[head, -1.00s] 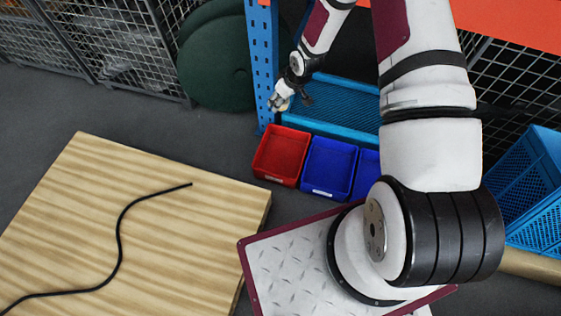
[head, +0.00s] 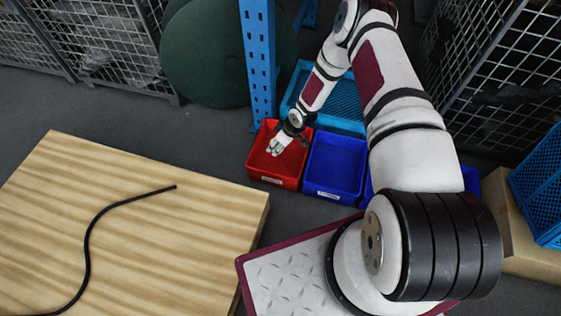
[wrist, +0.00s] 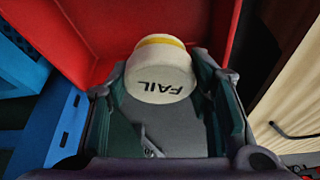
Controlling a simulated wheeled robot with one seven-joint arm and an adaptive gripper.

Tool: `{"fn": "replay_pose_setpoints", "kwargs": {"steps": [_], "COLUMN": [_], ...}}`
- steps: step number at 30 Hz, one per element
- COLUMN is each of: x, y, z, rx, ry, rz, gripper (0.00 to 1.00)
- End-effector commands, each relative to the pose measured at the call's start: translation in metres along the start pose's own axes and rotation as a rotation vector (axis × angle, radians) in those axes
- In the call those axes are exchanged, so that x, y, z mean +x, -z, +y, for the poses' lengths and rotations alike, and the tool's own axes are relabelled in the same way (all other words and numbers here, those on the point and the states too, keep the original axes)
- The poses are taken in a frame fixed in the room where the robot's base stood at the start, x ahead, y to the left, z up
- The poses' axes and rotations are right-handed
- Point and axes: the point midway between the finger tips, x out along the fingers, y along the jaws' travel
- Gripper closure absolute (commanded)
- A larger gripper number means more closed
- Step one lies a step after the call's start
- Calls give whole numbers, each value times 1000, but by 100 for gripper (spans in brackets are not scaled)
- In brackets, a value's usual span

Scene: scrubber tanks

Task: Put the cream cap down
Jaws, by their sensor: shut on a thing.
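In the head view my gripper (head: 275,149) is over the red bin (head: 274,181). The bin's red walls (wrist: 105,25) surround the cap in the wrist view. The cap cannot be made out in the head view. Whether it touches the bin floor is unclear.
A blue bin (head: 333,168) stands right of the red one, with another partly behind my arm. A blue upright post (head: 259,70) rises behind the red bin. A wooden platform (head: 150,235) with a black cable (head: 88,250) lies at the left. Green round objects (head: 205,60) stand behind.

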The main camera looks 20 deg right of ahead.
Motion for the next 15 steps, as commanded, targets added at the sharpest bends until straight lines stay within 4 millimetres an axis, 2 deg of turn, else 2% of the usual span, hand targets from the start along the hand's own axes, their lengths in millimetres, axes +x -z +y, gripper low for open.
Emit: {"fn": "replay_pose_setpoints", "kwargs": {"steps": [5,10,15], "x": [20,49,64], "y": [-8,-21,-26], "z": [0,-1,0], "rx": [-2,-2,-2], "ry": [1,1,0], "rz": [0,0,1], "gripper": [75,75,75]}}
